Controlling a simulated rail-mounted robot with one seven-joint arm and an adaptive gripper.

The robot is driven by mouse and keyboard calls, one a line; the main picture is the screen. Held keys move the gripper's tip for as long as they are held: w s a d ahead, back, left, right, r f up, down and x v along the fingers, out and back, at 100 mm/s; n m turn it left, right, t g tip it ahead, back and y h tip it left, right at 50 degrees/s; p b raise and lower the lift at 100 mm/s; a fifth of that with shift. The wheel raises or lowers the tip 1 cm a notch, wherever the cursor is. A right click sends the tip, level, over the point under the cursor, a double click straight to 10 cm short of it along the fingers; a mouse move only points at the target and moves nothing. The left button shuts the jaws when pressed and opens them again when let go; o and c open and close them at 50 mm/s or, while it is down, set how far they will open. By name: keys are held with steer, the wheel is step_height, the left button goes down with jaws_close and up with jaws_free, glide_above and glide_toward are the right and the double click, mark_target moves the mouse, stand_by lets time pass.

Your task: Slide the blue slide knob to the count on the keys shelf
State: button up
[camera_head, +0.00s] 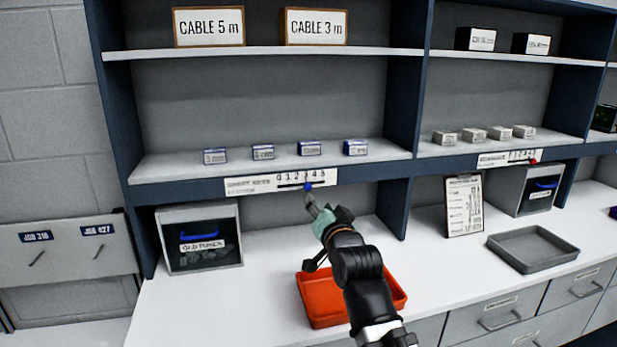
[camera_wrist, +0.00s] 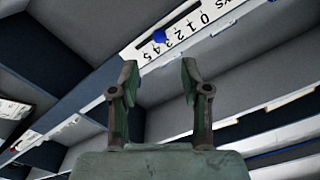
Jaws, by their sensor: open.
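The blue slide knob (camera_head: 308,187) sits on a slot in the white number strip (camera_head: 262,184) along the shelf's front edge. The strip is numbered 0 to 5, and the knob is near 3 or 4; I cannot tell exactly which. Several small blue-and-white boxes, one of them here (camera_head: 263,152), stand in a row on the shelf above. My gripper (camera_head: 313,203) is open and empty, just below the knob. In the wrist view the knob (camera_wrist: 159,36) lies beyond and between the two open fingertips (camera_wrist: 158,75), apart from them.
A red-orange tray (camera_head: 318,315) lies on the counter under my arm. A grey bin (camera_head: 200,238) stands at left below the shelf. At right are a clipboard (camera_head: 464,205), a grey tray (camera_head: 533,249) and a second strip with a red knob (camera_head: 533,161).

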mark_target(309, 189)
steer(key=p+x, duration=1)
steer(key=shift+w+a, duration=0.1)
steer(key=shift+w, duration=0.25)
jaws_close()
